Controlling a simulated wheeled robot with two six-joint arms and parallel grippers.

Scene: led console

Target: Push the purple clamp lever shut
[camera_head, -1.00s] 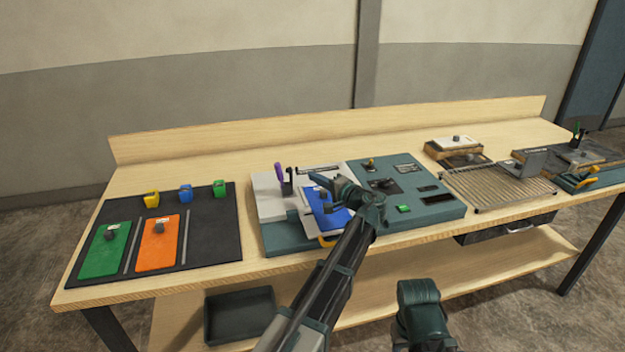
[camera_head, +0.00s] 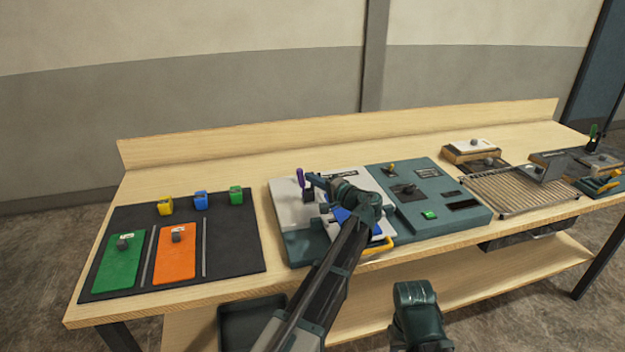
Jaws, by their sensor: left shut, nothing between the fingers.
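The purple clamp lever (camera_head: 300,178) stands upright on its dark clamp base, on the pale plate (camera_head: 284,196) at the left of the teal console (camera_head: 427,197). My left gripper (camera_head: 311,179) is shut and empty. Its tip is right beside the lever, on the lever's right side; whether they touch I cannot tell. A blue panel (camera_head: 372,231) lies on the console, partly hidden by my left arm. My right arm shows at the bottom right of centre, but its fingers are not visible.
A black mat (camera_head: 232,253) at the left holds a green plate (camera_head: 121,262), an orange plate (camera_head: 175,254) and small coloured clips. A wire rack (camera_head: 510,192) stands at the right. A yellow handle (camera_head: 380,246) sits at the console's front edge.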

